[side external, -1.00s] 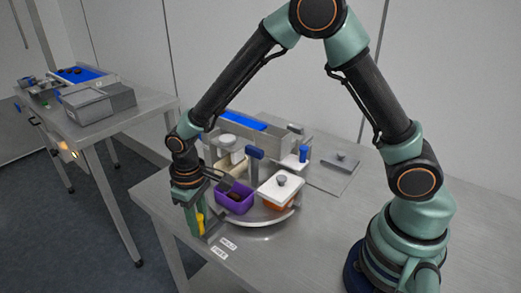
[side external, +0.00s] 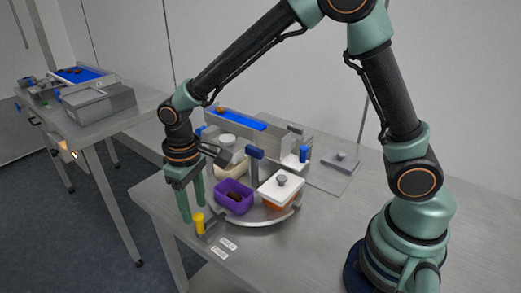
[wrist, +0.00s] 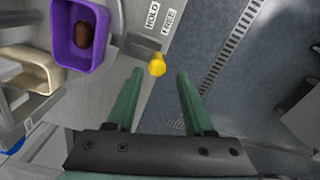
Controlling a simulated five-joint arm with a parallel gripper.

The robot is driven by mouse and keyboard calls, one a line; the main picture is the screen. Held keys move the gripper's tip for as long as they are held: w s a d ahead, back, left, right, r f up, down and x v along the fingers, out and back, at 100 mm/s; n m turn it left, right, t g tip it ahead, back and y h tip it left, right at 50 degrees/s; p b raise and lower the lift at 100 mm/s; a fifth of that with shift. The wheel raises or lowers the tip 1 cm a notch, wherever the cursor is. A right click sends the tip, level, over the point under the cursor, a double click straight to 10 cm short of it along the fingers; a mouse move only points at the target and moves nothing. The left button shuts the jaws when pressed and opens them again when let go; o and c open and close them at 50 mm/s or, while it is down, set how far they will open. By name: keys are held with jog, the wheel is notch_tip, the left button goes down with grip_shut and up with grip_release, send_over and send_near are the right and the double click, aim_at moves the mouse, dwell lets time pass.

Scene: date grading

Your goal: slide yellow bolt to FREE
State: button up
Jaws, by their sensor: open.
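The yellow bolt (side external: 198,223) stands upright near the table's front edge, beside the turntable. In the wrist view its yellow knob (wrist: 157,67) shows between and just ahead of the fingertips, at the end of a grey bar. My gripper (side external: 191,213) is open, fingers pointing down, at the bolt's left; in the wrist view the gripper (wrist: 160,74) holds nothing. The HOLD label (wrist: 152,15) and the FREE label (wrist: 168,22) lie side by side, FREE nearer the table edge. I cannot tell exactly which label the bolt lines up with.
A purple bin (side external: 222,201) with a dark date, a cream bin (wrist: 28,68) and a white-lidded orange bin (side external: 281,188) sit on the turntable (side external: 262,219). A blue-handled post (side external: 254,153) stands between bins. A blue belt (side external: 242,120) runs behind. Floor lies beyond the table edge.

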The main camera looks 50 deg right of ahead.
aim_at(197, 217)
notch_tip(197, 217, up, 7)
jog(key=shift+f, duration=0.2)
dwell(0.3)
jog(key=s+d+r+m+t, duration=0.1)
jog(key=s+d+r, duration=0.3)
jog(key=d, duration=0.4)
jog(key=s+d+r+m+t, duration=0.2)
jog(key=s+d+r+t, duration=0.2)
jog(key=s+d, duration=0.2)
jog(key=shift+d+r+t, duration=0.3)
jog(key=shift+d+r, duration=0.05)
jog(key=shift+d, duration=0.5)
